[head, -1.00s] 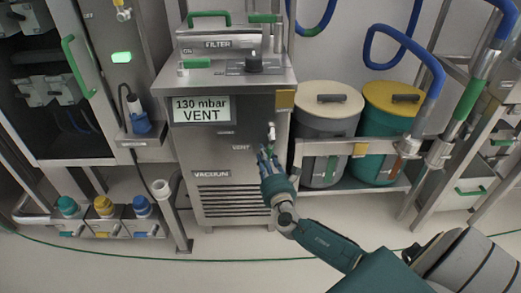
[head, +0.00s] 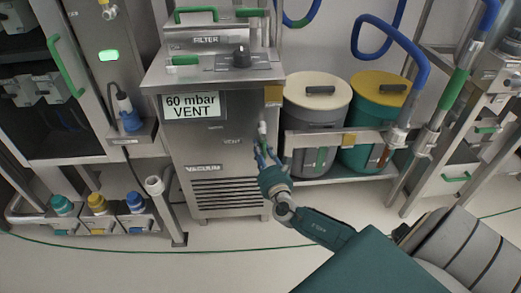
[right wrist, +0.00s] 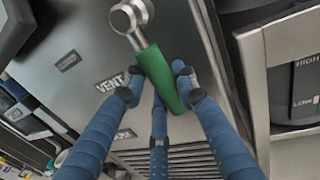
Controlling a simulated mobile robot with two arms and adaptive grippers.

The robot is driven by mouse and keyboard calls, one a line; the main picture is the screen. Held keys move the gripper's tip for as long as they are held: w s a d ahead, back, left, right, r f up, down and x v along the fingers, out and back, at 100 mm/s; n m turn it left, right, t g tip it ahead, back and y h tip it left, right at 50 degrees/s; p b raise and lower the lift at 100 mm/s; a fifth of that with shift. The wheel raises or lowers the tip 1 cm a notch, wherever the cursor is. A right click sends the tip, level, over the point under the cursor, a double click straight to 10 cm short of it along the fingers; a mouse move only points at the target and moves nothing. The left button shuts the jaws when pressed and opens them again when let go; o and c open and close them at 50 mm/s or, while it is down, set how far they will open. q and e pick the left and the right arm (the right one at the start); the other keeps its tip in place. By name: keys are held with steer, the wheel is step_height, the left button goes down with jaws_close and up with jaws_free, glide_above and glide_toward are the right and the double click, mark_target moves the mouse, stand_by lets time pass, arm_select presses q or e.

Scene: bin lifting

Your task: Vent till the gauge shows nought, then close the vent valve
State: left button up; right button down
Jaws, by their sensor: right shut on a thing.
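The vacuum unit (head: 225,150) is a steel cabinet with a display (head: 194,106) reading 60 mbar VENT. The vent valve (head: 262,130) is on its front at the right, beside the VENT label (head: 232,141). In the right wrist view the valve has a round metal body and a green lever (right wrist: 158,75) pointing down and slightly right. My right gripper (head: 266,158) is shut on this lever, its blue fingers around the lower part; the fingertips (right wrist: 160,88) show close up in the wrist view. My left gripper is not in view.
Two lidded drums, one cream (head: 316,90) and one yellow (head: 381,88), stand right of the unit behind a steel rail (head: 325,135). A post (head: 165,205) and several colour-capped bottles (head: 97,203) are at lower left. Open floor lies in front.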

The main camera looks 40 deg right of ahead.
steer(key=c, duration=1.5)
jaws_free()
steer(key=shift+s+f, duration=0.15)
steer(key=shift+f, duration=0.1)
steer(key=shift+c, duration=0.2)
steer(key=shift+o, duration=1)
steer(key=shift+r, duration=0.15)
steer(key=v, duration=1.2)
